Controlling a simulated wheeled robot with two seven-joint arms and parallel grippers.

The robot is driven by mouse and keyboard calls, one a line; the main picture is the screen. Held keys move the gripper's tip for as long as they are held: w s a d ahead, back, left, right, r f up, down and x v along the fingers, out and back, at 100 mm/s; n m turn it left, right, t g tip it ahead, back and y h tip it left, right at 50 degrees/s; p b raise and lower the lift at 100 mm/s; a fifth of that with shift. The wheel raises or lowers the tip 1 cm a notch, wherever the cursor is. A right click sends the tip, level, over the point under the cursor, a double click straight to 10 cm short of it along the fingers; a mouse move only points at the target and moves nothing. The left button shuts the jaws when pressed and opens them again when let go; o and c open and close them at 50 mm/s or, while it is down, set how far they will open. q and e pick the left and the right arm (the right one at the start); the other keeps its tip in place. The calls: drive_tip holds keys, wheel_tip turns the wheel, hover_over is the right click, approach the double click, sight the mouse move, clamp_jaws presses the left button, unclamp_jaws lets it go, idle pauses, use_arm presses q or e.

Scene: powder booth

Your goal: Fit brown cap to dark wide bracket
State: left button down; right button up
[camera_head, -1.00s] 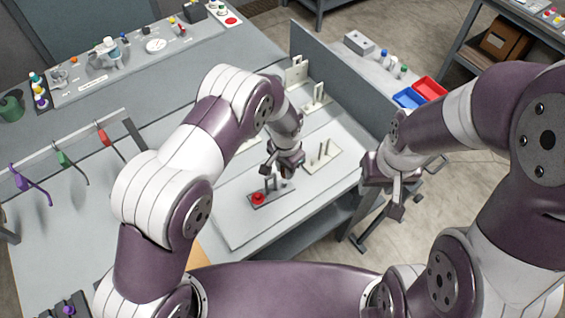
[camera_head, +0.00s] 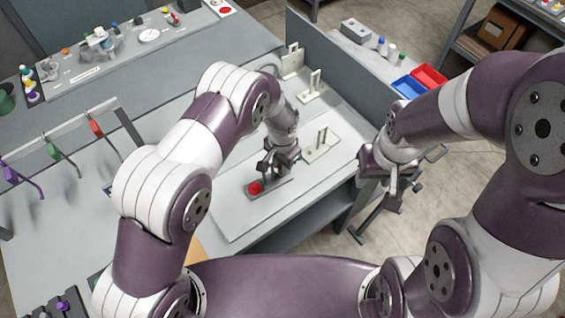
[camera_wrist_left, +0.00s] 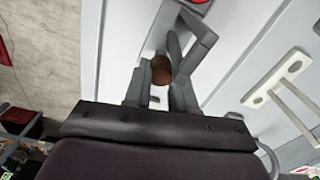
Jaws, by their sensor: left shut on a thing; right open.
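The brown cap (camera_wrist_left: 161,70) shows between the fingers of my left gripper (camera_wrist_left: 162,80) in the left wrist view. In the head view my left gripper (camera_head: 277,172) is low over the dark wide bracket (camera_head: 265,190) and hides its posts. The bracket's plate and a post (camera_wrist_left: 203,45) show just beyond the fingers in the wrist view. A red cap (camera_head: 255,188) sits at the bracket's left end. I cannot tell whether the brown cap touches a post. My right gripper (camera_head: 395,195) is open and empty, right of the table edge.
Cream brackets with posts (camera_head: 322,145) stand right of and behind the dark bracket. Hooks with purple, green and red parts (camera_head: 96,128) hang from a rail at left. Blue (camera_head: 408,86) and red trays lie beyond the grey divider (camera_head: 335,70).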

use_arm(q)
drive_tip(key=shift+f+b, duration=0.65)
drive_tip(key=shift+f, duration=0.3)
drive_tip(key=c, duration=0.8)
unclamp_jaws()
drive_tip(key=shift+c, duration=0.2)
drive_tip(key=shift+r, duration=0.15)
drive_tip(key=shift+r, duration=0.4)
wheel_tip(320, 180, up, 12)
drive_tip(key=b, duration=0.3)
drive_tip(key=shift+f+b, duration=0.15)
drive_tip(key=shift+b, duration=0.25)
